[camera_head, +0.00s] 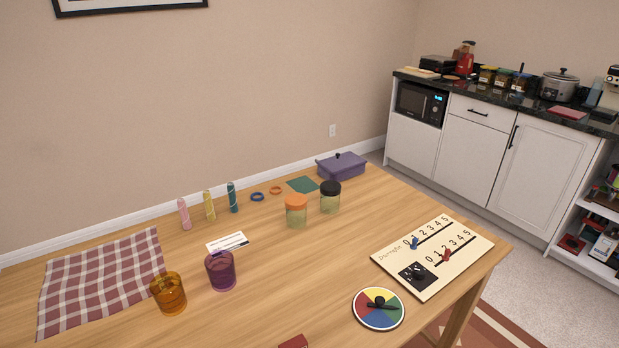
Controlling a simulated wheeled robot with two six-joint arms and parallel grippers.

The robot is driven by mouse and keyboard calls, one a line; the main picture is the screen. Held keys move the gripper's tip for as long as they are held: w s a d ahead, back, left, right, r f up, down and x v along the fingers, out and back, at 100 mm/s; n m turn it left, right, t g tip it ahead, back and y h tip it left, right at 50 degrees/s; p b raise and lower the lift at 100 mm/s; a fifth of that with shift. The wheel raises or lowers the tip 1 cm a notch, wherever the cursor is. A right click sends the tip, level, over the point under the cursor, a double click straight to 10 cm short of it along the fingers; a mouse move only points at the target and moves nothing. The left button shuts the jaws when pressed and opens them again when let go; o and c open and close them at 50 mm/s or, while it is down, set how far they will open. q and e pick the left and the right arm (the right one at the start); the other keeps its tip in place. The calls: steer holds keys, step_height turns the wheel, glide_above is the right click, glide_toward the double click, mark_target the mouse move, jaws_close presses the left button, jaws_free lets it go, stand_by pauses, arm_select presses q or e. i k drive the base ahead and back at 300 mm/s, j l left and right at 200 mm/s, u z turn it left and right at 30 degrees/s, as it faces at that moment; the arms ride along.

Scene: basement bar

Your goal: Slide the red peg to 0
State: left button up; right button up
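A cream board (460,267) lies flat near the right edge of the wooden table. It has two slanting black slots, each with a row of numbers 0 to 5 beside it. The red peg (446,256) sits in the nearer slot, toward its low-number end, around 1 or 2; the exact mark is too small to tell. A blue peg (414,243) sits in the farther slot near its 0 end. The near slot's 0 is printed at its left end. Neither of my grippers shows in the head view.
A coloured spinner disc (378,308) lies just left of the board. Two jars (296,212), purple (221,271) and orange (168,294) cups and a checked cloth (100,280) are farther left. Bare tabletop lies between.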

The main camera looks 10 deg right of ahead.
mark_target(446, 258)
steer(key=z, duration=1.05)
